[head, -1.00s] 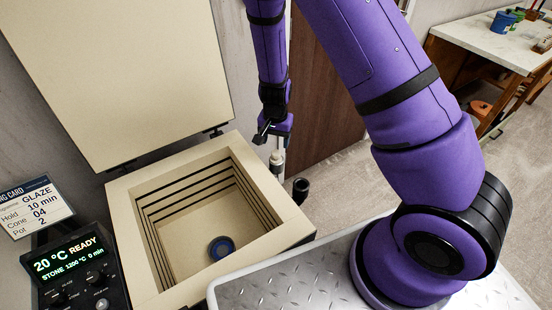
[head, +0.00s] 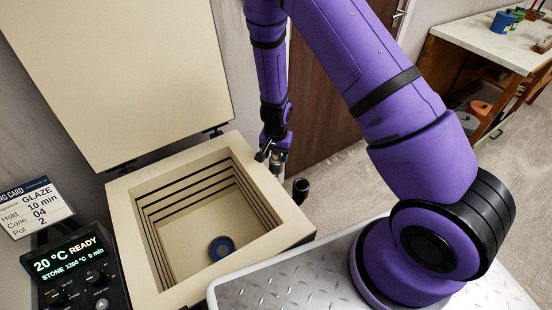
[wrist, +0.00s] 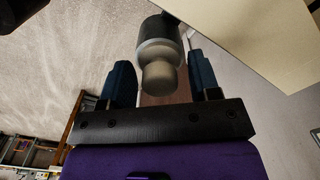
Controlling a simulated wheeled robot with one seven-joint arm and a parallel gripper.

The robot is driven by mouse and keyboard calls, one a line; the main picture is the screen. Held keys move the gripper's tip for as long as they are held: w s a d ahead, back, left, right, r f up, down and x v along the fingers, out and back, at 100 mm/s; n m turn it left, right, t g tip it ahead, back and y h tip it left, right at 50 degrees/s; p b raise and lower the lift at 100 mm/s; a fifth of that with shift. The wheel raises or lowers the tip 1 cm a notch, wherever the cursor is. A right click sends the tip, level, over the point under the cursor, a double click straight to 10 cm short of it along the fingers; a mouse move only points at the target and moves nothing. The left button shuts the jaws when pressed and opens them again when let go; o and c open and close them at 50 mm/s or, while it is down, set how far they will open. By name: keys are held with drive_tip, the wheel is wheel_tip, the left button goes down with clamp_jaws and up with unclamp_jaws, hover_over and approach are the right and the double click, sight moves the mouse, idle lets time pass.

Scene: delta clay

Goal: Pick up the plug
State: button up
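The plug (wrist: 160,60) is a pale grey stub with a rounded light end and a darker, wider body behind it. It lies between the two dark blue fingers of my gripper (wrist: 161,66) in the wrist view, with a gap showing on each side. My gripper is open around it. In the head view my gripper (head: 268,151) is at the kiln's right back edge, and the plug (head: 278,162) shows just below it, partly hidden. What supports the plug is not clear.
The open kiln (head: 128,205) has a blue round thing (head: 221,248) on its floor. A short black cylinder (head: 300,188) stands out beside the kiln's right side. The control panel (head: 75,268) is at left. A workbench (head: 492,45) stands at the back right.

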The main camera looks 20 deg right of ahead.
sight(276, 155)
drive_tip(key=c, duration=0.8)
drive_tip(key=shift+r, duration=0.15)
drive_tip(key=shift+r, duration=0.55)
drive_tip(key=shift+s+a+r, duration=0.1)
drive_tip(key=shift+s+r, duration=0.15)
drive_tip(key=shift+r, duration=0.35)
drive_tip(key=shift+s+r, duration=0.2)
drive_tip(key=shift+r, duration=0.35)
drive_tip(key=s+a, duration=0.1)
drive_tip(key=s, duration=0.3)
drive_tip(key=s+a+r, duration=0.1)
drive_tip(key=s, duration=0.4)
drive_tip(key=s+a, duration=0.1)
drive_tip(key=s, duration=0.4)
drive_tip(key=shift+a+r, duration=0.15)
drive_tip(key=shift+a, duration=0.2)
drive_tip(key=shift+s+r, duration=0.25)
drive_tip(key=shift+r, duration=0.05)
wheel_tip(276, 155, up, 4)
drive_tip(key=shift+r, duration=0.1)
